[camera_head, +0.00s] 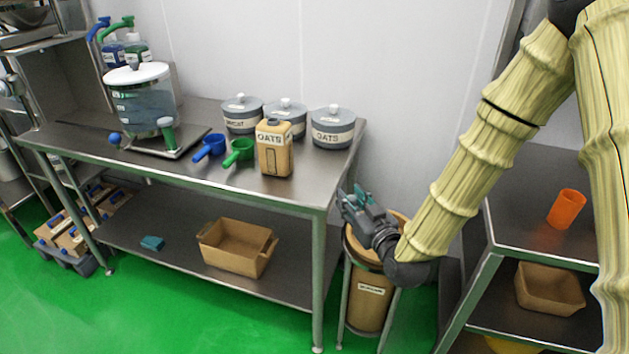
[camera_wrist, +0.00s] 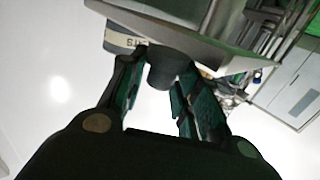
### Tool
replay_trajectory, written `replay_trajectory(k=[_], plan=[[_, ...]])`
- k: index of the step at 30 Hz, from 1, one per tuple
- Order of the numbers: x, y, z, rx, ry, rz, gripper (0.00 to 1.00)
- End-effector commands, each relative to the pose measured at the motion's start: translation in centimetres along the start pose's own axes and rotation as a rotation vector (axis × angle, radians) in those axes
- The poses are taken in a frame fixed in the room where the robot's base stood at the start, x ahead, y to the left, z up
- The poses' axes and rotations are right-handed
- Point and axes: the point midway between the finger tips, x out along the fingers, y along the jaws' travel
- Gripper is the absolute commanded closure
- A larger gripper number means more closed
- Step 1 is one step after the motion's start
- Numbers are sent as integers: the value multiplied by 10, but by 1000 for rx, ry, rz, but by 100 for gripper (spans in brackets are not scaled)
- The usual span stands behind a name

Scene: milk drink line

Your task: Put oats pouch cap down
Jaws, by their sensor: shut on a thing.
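My gripper (camera_head: 358,203) is just off the right end of the long steel table (camera_head: 200,165), above the brown bin. In the wrist view its teal-padded fingers (camera_wrist: 162,82) are shut on a small dark round piece (camera_wrist: 165,68), which I take for the oats pouch cap. In the head view I cannot make the cap out at the fingers. The tan oats pouch (camera_head: 274,158), labelled OATS, stands upright near the table's right front edge, left of my gripper. Whether its spout is bare is too small to tell.
Lidded canisters (camera_head: 333,130) stand behind the pouch. A blue scoop (camera_head: 209,147) and a green scoop (camera_head: 239,152) lie to its left. A brown bin (camera_head: 370,295) stands below my gripper. An orange cup (camera_head: 566,209) stands on the right table.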

Motion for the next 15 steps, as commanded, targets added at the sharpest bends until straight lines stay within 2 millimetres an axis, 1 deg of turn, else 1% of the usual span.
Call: replay_trajectory(k=[1, 7, 11, 15], plan=[[-1, 2, -11, -1, 6, -22, 78], [-13, 1, -44, -6, 5, -133, 78], [-20, -1, -59, -10, 4, -186, 78], [-22, -3, -65, -11, 1, -214, 78]])
